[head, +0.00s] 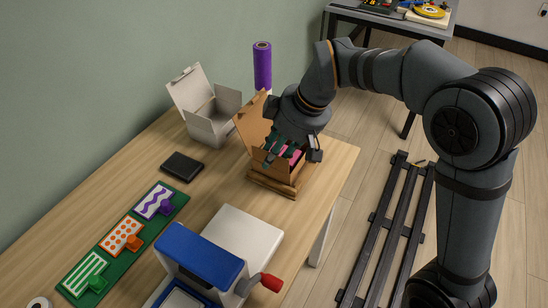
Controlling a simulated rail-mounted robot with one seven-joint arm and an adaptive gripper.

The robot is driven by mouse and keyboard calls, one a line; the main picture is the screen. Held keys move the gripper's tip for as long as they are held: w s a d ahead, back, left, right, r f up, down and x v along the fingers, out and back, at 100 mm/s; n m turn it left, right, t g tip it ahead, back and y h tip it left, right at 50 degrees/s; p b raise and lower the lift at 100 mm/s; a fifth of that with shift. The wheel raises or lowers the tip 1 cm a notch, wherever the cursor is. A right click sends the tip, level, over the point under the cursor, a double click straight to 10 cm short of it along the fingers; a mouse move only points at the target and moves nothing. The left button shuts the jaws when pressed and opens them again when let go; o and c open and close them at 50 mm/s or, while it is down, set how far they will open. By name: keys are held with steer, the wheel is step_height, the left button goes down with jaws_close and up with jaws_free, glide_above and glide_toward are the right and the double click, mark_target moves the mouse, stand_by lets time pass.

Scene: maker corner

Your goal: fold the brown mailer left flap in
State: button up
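The brown mailer (262,170) is an open cardboard box near the right end of the wooden table. Its lid (251,121) stands raised at the back left. Something pink (294,156) shows inside it. My gripper (282,154) points down over the box opening, with its fingers at or just inside the rim. The fingers overlap the box, so I cannot tell how wide they stand or whether they touch a flap. The left flap cannot be made out clearly behind my gripper.
A white open box (207,126) and a purple roll (262,66) stand behind. A black wallet-like item (182,167) lies left. A green board with stamps (126,240) and a blue-and-white press (200,252) with a red handle are in front. Dark rails (383,235) lie on the floor right.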

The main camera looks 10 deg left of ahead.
steer(key=shift+w+a+f, duration=0.1)
steer(key=shift+a+f, duration=0.1)
steer(key=shift+f, duration=0.45)
steer(key=c, duration=0.3)
steer(key=c, duration=0.4)
jaws_close()
